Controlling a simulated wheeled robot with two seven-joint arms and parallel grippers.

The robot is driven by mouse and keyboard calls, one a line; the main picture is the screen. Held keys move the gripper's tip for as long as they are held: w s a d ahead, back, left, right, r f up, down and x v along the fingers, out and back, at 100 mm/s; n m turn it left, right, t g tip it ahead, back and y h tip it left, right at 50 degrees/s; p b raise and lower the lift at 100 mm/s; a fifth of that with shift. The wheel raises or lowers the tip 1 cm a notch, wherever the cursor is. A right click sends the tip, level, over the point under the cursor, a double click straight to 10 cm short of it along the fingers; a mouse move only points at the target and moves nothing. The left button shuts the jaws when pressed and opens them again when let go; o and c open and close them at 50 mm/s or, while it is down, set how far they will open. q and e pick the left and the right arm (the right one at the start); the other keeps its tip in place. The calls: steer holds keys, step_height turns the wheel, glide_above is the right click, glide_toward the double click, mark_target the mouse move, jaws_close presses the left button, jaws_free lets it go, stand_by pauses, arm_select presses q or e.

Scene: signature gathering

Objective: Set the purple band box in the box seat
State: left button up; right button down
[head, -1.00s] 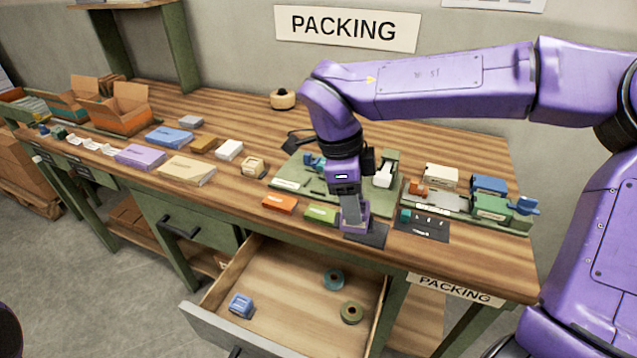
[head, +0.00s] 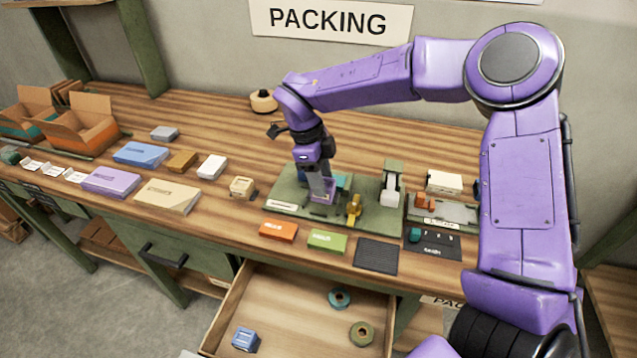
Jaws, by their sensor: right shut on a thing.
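My right gripper (head: 321,196) points down over the left part of the green fixture board (head: 284,204), shut on a small purple thing. That seems to be the purple band box (head: 327,190), mostly hidden by the fingers. It is at or just above the board; I cannot tell whether it touches. The box seat cannot be told apart clearly, as the gripper covers that part of the board. My left gripper is out of view.
A yellow clamp (head: 354,208) and a grey-white upright part (head: 390,188) stand right of the gripper. An orange box (head: 278,231), a green box (head: 327,240) and a bare dark mat (head: 377,256) line the front. An open drawer (head: 285,310) is below.

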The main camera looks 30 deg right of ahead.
steer(key=w+f, duration=0.1)
steer(key=w+d+f, duration=0.1)
steer(key=f, duration=0.1)
steer(key=shift+w+d+f+p, duration=0.1)
steer(key=shift+p, duration=0.25)
steer(key=shift+w+x, duration=0.1)
steer(key=shift+x, duration=0.5)
steer(key=shift+w+x, duration=0.15)
steer(key=shift+x, duration=0.45)
steer(key=shift+f, duration=0.35)
steer(key=shift+a, duration=0.2)
steer(key=shift+f, duration=0.1)
steer(key=c, duration=0.5)
jaws_free()
